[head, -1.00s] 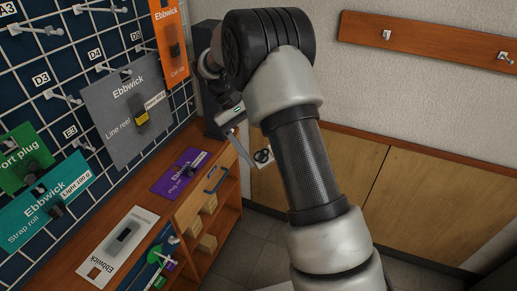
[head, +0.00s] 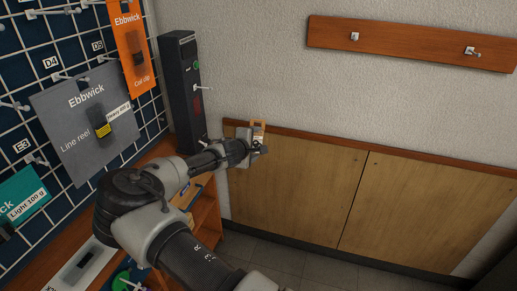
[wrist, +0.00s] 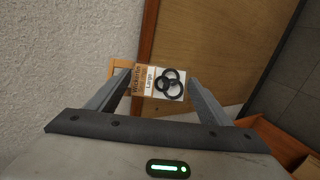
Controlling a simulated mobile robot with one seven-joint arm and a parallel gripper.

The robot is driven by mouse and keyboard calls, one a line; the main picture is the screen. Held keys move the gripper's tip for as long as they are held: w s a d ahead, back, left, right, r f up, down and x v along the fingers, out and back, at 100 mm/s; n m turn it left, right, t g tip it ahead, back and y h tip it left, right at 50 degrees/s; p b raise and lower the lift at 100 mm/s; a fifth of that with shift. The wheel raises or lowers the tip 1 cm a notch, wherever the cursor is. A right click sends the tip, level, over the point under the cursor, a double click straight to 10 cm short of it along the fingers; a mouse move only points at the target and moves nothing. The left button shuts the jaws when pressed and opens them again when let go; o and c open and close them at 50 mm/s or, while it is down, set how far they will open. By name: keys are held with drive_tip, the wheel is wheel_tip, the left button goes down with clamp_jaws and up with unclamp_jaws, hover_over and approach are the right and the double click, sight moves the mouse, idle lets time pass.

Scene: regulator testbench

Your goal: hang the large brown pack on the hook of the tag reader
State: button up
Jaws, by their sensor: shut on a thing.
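The large brown pack (wrist: 160,82) has a white card marked "Large" and black rings on it. My gripper (wrist: 158,84) is shut on it, with a finger at each side. In the head view the pack (head: 259,132) shows small, with its brown top up, at the end of my arm in front of the wall. The tag reader (head: 180,100) is a tall black post at the back left, with a green light and a red display. Its pale hook (head: 202,87) sticks out to the right. The pack is to the right of the hook and lower in the picture, apart from it.
A pegboard with hanging packs, such as the grey line reel pack (head: 85,115) and the orange pack (head: 133,50), fills the left. A wooden rail (head: 410,42) with hooks is on the wall at the right. Wooden panels (head: 290,185) line the lower wall.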

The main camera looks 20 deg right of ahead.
drive_tip(key=y, duration=0.1)
drive_tip(key=w+n+t+y, duration=0.1)
drive_tip(key=w+n+t+b, duration=0.1)
drive_tip(key=shift+a+f+y, duration=0.3)
drive_tip(key=shift+f+y, duration=0.05)
drive_tip(key=shift+y, duration=0.05)
drive_tip(key=shift+w+a+r+n+t+y+b, duration=0.2)
drive_tip(key=shift+w+a+n+t+y+b, duration=0.2)
drive_tip(key=shift+w+n+t+y, duration=0.25)
drive_tip(key=w+a+r+n+t+y+b, duration=0.1)
drive_tip(key=a+r+n+y+b, duration=0.15)
drive_tip(key=r+y, duration=0.35)
drive_tip(key=a+r+n+t+y+b, duration=0.1)
drive_tip(key=a+r+n+y+b, duration=0.2)
drive_tip(key=r, duration=0.4)
drive_tip(key=w+a+f, duration=0.1)
drive_tip(key=w+a, duration=0.4)
drive_tip(key=a, duration=0.1)
drive_tip(key=shift+w+a+f+y, duration=0.3)
drive_tip(key=shift+w+y, duration=0.05)
drive_tip(key=shift+y, duration=0.1)
idle(0.5)
drive_tip(key=o, duration=1.2)
drive_tip(key=shift+r, duration=0.1)
